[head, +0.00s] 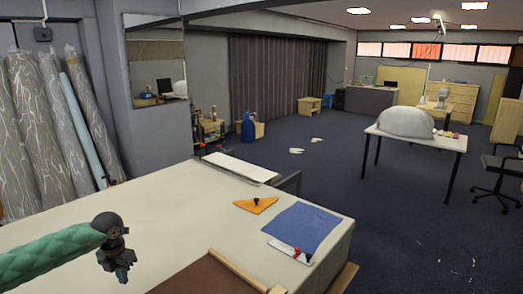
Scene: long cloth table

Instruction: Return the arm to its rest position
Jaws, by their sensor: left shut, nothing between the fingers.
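My left arm comes in from the lower left with a green padded sleeve. My left gripper (119,268) hangs at its end, pointing down over the left part of the long cloth table (150,215). It is small and dark in this view. It is shut and empty, apart from the things lying on the table. My right gripper is outside the view.
On the table lie an orange triangular piece (256,205), a blue cloth (304,226), a white strip (290,252) with small red and black items, a white board (240,167) and a brown panel (205,275). Rolls of fabric (45,130) stand at left. The table's middle is clear.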

